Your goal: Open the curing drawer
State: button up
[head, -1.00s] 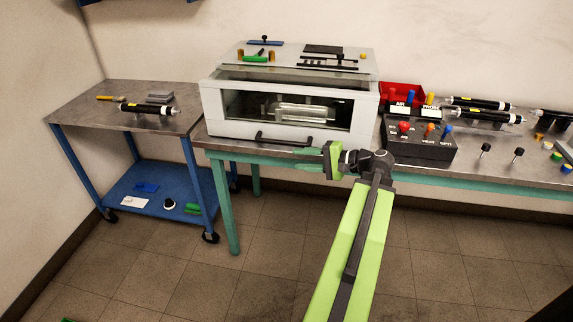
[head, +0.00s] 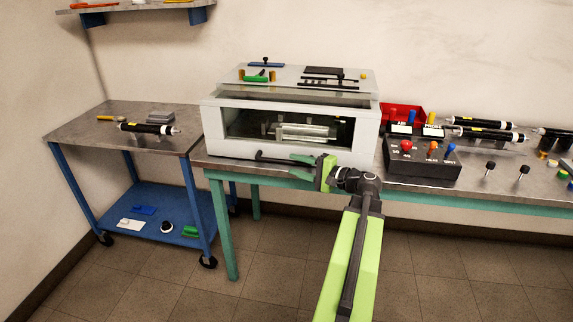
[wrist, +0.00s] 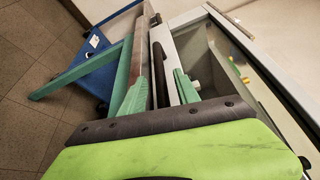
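The curing drawer (head: 213,142) is the pale front, with a dark glass window, of a box on the bench; it looks closed. Its black bar handle (head: 268,157) runs along the lower front, and its right end is hidden by my gripper. My gripper (head: 291,164) is at the right part of the handle, with its green fingers spread. In the wrist view, the dark handle (wrist: 158,62) lies between the two fingers of my gripper (wrist: 161,80), with gaps at the sides. Whether a finger touches it cannot be told. A metallic cylinder (head: 305,131) shows behind the window.
A control box (head: 425,168) with coloured knobs and a red bin (head: 400,113) stand right of the drawer box. A blue-framed cart (head: 75,135) stands at the left. Small tools lie on the box top (head: 300,78). The floor in front is clear.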

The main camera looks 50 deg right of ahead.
aim_at(291, 164)
jog(key=w, duration=0.4)
jog(key=shift+w+a+f, duration=0.2)
jog(key=shift+a, duration=0.15)
grip_shut()
dwell(1.1)
